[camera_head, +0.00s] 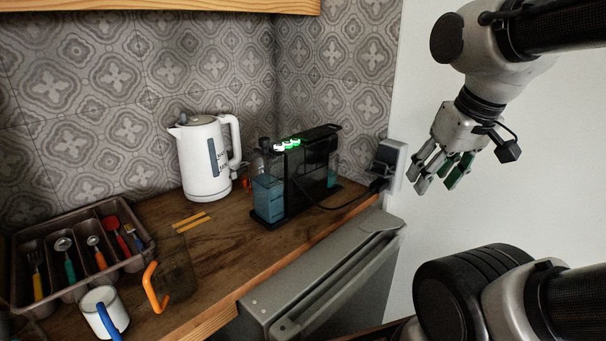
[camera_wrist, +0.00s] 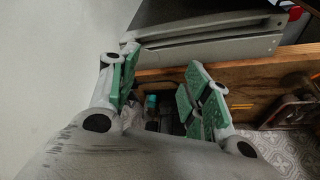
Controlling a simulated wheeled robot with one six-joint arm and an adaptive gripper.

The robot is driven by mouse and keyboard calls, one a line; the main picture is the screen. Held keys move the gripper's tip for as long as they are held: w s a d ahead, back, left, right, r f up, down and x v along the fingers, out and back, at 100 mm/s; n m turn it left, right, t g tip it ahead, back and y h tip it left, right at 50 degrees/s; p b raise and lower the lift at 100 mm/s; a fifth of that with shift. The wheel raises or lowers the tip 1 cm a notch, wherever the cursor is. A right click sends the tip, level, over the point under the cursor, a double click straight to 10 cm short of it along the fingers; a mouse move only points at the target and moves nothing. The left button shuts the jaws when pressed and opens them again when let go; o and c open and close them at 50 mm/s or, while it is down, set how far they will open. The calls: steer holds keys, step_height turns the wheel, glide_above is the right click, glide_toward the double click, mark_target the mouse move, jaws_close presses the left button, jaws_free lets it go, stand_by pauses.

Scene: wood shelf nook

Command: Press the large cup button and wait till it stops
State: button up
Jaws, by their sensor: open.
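The black coffee machine (camera_head: 316,168) stands on the wooden counter against the tiled wall. Several small green-lit buttons (camera_head: 287,144) show on its top; I cannot tell from here which is the large cup one. A teal-tinted clear tank (camera_head: 268,196) is at its near left end. My gripper (camera_head: 440,172) is open and empty in the air to the right of the machine, in front of the white wall, touching nothing. In the wrist view my gripper (camera_wrist: 158,82) has its green-padded fingers spread, with a teal and dark part of the machine (camera_wrist: 152,104) partly visible between them.
A white kettle (camera_head: 203,160) stands left of the machine. A cutlery tray (camera_head: 140,262), a white mug (camera_head: 103,312) with a blue handle and a clear mug with an orange handle (camera_head: 154,288) are at left. A wall socket (camera_head: 391,163) is right of the machine. A grey appliance (camera_head: 320,285) sits below.

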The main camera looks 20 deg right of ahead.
jaws_close()
stand_by(1.4)
